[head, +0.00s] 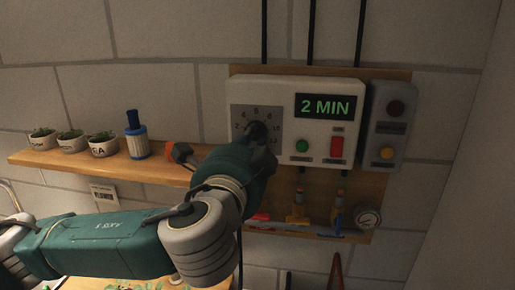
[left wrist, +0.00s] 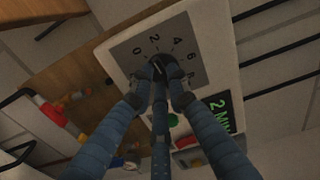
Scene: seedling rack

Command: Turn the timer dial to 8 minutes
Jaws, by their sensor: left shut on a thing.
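The timer box (head: 340,98) is a white unit on a wooden board on the wall. Its display (head: 325,106) reads 2 MIN in green. The grey dial plate (head: 243,112) with numbers is on its left side and also shows in the left wrist view (left wrist: 190,27). My left gripper (head: 257,133) is at the dial and hides most of the knob. In the left wrist view its fingers (left wrist: 165,70) are closed around the dark dial knob (left wrist: 157,66). A green button (head: 302,146) and a red switch (head: 336,147) sit below the display. My right gripper is not visible.
A grey box (head: 388,120) with a dark red and a yellow lamp stands right of the timer. Valves and a round gauge (head: 367,219) sit below the timer.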

